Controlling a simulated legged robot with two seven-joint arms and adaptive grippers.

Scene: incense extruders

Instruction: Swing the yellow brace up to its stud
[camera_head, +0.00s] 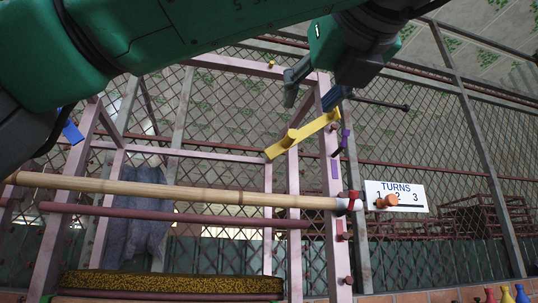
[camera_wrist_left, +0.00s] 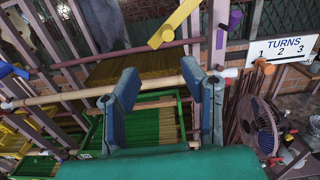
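The yellow brace (camera_head: 310,131) is a flat bar slanting up to the right across a pink upright, with a short yellow peg on its face. Its upper right end is at a pink post. The brace also shows at the top of the left wrist view (camera_wrist_left: 178,20). My left gripper (camera_head: 311,101) is just above the brace in the head view. Its fingers are apart and empty in the left wrist view (camera_wrist_left: 160,92), with no contact visible. I cannot tell which part is the stud. My right gripper is not in view.
A bamboo pole (camera_head: 180,193) crosses the pink frame below the brace. A purple piece (camera_head: 345,138) sits by the right post. A TURNS sign (camera_head: 396,196) with an orange peg stands right of it. A dark rod (camera_head: 380,103) juts right near my gripper.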

